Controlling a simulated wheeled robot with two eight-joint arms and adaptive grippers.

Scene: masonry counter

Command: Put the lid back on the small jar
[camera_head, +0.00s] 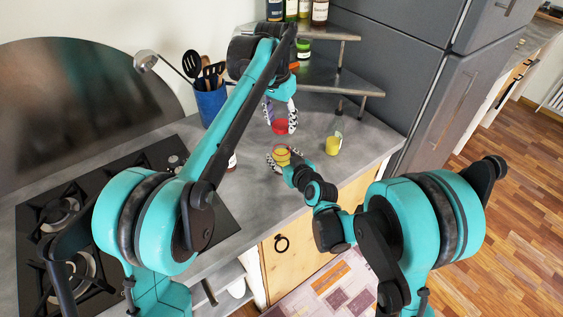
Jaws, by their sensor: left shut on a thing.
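The red lid (280,127) is between the fingers of my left gripper (281,117), which is shut on it from above. The lid is level or nearly so and apart from the jar below. The small jar (282,153), with a red rim and yellow inside, stands on the counter just under and slightly nearer than the lid. My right gripper (283,160) is at the jar, with its fingers around the jar's sides. Its fingers and arm hide part of the jar, and whether they grip it is unclear.
A blue utensil holder (210,103) is at the back left. A black hob (100,215) lies left. Metal shelves (335,80) with bottles and jars rise behind.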

